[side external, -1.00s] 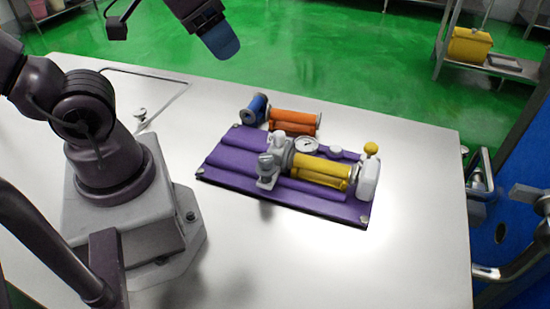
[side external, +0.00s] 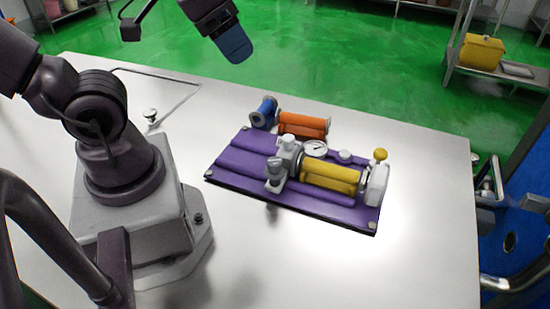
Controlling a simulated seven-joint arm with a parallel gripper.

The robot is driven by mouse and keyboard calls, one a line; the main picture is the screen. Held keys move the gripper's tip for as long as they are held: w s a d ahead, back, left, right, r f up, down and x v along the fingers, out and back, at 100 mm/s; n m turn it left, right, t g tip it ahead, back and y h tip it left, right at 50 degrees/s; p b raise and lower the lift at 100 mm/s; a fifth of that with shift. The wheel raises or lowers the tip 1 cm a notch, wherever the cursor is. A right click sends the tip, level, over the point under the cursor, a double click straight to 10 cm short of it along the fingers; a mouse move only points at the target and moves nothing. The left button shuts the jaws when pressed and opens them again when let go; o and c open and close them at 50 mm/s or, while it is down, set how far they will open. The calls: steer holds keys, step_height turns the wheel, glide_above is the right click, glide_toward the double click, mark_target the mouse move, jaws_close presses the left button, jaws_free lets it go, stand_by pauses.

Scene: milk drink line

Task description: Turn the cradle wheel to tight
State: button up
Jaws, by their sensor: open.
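The cradle stands on a purple ribbed base plate (side external: 240,165) on the table. A yellow cylinder (side external: 330,176) lies in it between a grey clamp block (side external: 287,152) on the left and a pale end block (side external: 376,187) on the right. A grey knob (side external: 275,168) stands at the cradle's left front, and a yellow ball knob (side external: 380,154) tops the right end. I cannot tell for sure which part is the wheel, nor read any tight mark. My gripper (side external: 234,45), blue-tipped, is open, high above and behind the cradle, touching nothing; its fingers overlap in this view.
A round dial gauge (side external: 315,149) sits behind the yellow cylinder. An orange cylinder (side external: 303,125) and a blue spool (side external: 263,113) lie behind the plate. The white table (side external: 420,240) is clear at the front and right. A metal door handle (side external: 500,284) is beyond its right edge.

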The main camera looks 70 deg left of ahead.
steer(key=n+g, duration=0.6)
steer(key=n, duration=1.2)
glide_toward(275, 161)
step_height(275, 161, down, 9)
steer(key=shift+s+a+f, duration=0.1)
steer(key=shift+s+f, duration=0.05)
steer(key=c, duration=0.9)
